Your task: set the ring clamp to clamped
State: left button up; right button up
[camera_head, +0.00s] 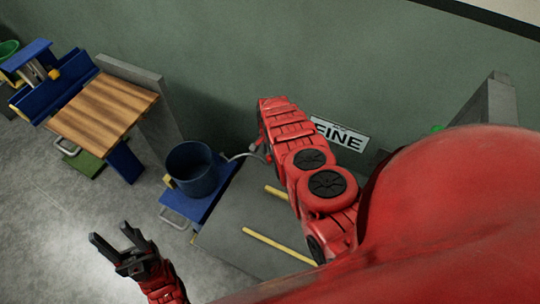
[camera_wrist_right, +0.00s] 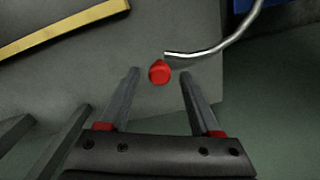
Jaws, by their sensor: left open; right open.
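A red knob (camera_wrist_right: 160,72) shows in the right wrist view, beside the end of a curved metal rod (camera_wrist_right: 232,40). The rod also shows in the head view (camera_head: 238,156), running from the dark blue bucket (camera_head: 193,171) on a blue base (camera_head: 199,207). I cannot tell for sure which part is the ring clamp or how it is set. My right gripper (camera_wrist_right: 160,76) is open in the wrist view, its fingers on either side of the knob with gaps; contact is not visible. The right forearm hides it in the head view. My left gripper (camera_head: 112,235) is open and empty, over the floor.
A grey surface with yellow strips (camera_head: 279,246) lies below my right arm. A wood-topped bench (camera_head: 103,112) with blue parts stands at the left. A sign reading "FINE" (camera_head: 340,134) is behind my right arm. Open floor (camera_head: 60,200) lies at the lower left.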

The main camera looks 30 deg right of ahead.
jog(key=shift+f, duration=0.25)
grip_shut()
dwell(1.4)
